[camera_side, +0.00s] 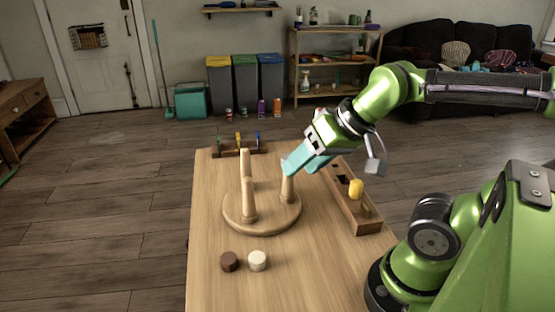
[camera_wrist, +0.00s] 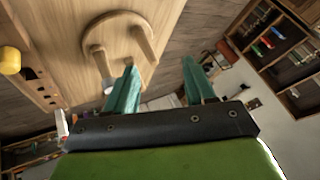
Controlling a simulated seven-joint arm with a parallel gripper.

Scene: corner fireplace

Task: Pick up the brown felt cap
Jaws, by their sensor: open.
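The brown felt cap (camera_side: 229,262) is a short dark-brown disc on the near part of the wooden table in the side view. A cream cap (camera_side: 257,261) stands close to its right. I do not make out the brown cap in the wrist view. My gripper (camera_side: 294,166) is well behind and to the right of both caps, its teal fingers beside the top of the right peg of a round wooden stand (camera_side: 262,222). In the wrist view the two fingers of my gripper (camera_wrist: 160,75) are spread apart with nothing held between them.
The stand's upright pegs lie between my gripper and the caps. A wooden block (camera_side: 366,222) with holes and a yellow cylinder (camera_side: 356,188) is on the right. A small rack (camera_side: 239,147) with coloured pieces is at the back. The table's left front is clear.

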